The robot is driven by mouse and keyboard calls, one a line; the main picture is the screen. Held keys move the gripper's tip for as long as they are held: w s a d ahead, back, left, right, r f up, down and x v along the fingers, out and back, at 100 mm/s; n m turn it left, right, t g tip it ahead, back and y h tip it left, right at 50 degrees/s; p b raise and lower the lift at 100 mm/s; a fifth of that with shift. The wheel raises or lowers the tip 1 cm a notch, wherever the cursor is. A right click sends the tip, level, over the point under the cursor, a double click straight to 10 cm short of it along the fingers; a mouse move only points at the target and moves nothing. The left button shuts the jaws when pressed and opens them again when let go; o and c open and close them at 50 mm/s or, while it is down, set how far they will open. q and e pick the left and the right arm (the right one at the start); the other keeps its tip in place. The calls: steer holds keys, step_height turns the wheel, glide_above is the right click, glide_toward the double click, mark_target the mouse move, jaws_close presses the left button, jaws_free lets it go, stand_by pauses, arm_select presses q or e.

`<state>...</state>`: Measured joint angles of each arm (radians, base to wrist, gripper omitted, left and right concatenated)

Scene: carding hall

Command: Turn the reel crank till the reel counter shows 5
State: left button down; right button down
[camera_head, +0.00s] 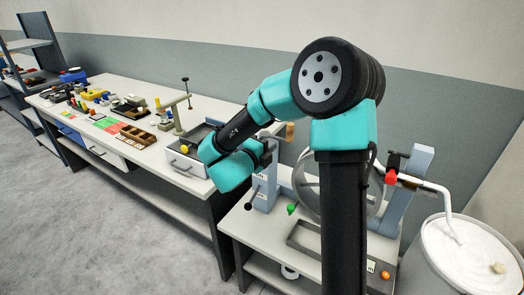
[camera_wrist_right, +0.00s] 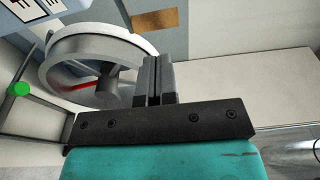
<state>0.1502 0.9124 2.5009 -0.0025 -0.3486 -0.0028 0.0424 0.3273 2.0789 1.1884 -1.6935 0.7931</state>
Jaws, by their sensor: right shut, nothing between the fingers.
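The reel (camera_head: 309,180) is a large grey wheel on a blue-grey stand, partly hidden behind my right arm. It also shows in the right wrist view (camera_wrist_right: 62,47), with a red mark among its spokes. A tan wooden grip (camera_head: 290,130), apparently the reel crank's handle, sticks up beside the stand; a tan piece (camera_wrist_right: 155,19) beyond the fingers may be the same grip. My right gripper (camera_head: 268,154) is near the stand, a little below the grip. In the wrist view its fingers (camera_wrist_right: 153,78) are shut and empty. I cannot read a counter. My left gripper is out of view.
A green knob (camera_head: 292,208) and a black-knobbed lever (camera_head: 250,203) are at the bench front. A red valve knob (camera_head: 391,177) and white-filled drum (camera_head: 455,250) stand right. A long bench (camera_head: 150,165) with trays and small parts extends left.

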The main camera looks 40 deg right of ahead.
mark_target(288, 132)
steer(key=d, duration=0.5)
steer(key=w+d, duration=0.1)
steer(key=d, duration=0.1)
steer(key=shift+w+d, duration=0.1)
steer(key=shift+d, duration=0.25)
